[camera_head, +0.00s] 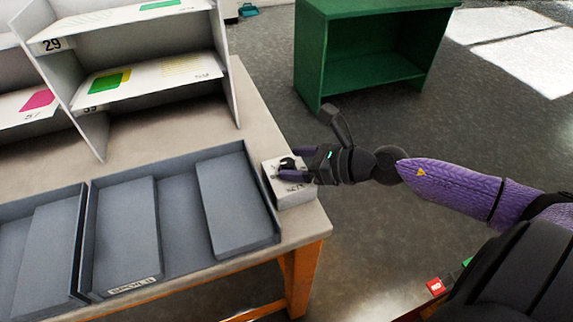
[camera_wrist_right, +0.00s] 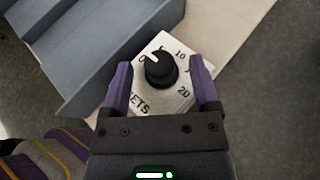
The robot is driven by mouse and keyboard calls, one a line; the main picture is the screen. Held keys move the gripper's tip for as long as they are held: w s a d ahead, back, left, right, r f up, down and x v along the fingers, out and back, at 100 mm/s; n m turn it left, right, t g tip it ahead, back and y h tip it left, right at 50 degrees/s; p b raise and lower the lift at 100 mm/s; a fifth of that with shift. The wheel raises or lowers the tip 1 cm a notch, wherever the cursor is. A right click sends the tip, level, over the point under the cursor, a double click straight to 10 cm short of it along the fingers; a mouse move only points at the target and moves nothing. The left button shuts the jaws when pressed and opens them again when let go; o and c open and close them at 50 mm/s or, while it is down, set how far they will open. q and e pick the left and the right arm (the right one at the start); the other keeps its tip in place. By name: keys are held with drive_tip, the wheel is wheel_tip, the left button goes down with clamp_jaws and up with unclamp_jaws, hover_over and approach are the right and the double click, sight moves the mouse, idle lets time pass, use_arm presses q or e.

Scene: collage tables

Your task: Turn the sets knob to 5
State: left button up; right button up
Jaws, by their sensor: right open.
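The sets knob (camera_wrist_right: 161,71) is black and round, on a white box (camera_wrist_right: 140,97) with a printed dial and letters ending in "ETS". Its white pointer line aims up-left, close to the 0 mark and left of the partly hidden 5. My right gripper (camera_wrist_right: 160,76) is open, with one purple finger on each side of the knob; I cannot tell whether they touch it. In the head view the box (camera_head: 296,196) sits at the table's right end, with my right gripper (camera_head: 288,168) over it, hiding most of the knob. My left gripper is out of view.
Grey trays (camera_head: 272,232) stand on the table just left of the box. A white shelf (camera_head: 228,92) with paper sheets stands behind them. The table (camera_head: 315,222) ends right beside the box. A green cabinet (camera_head: 375,12) stands on the floor beyond.

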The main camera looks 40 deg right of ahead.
drive_tip(key=shift+x, duration=1.05)
clamp_jaws()
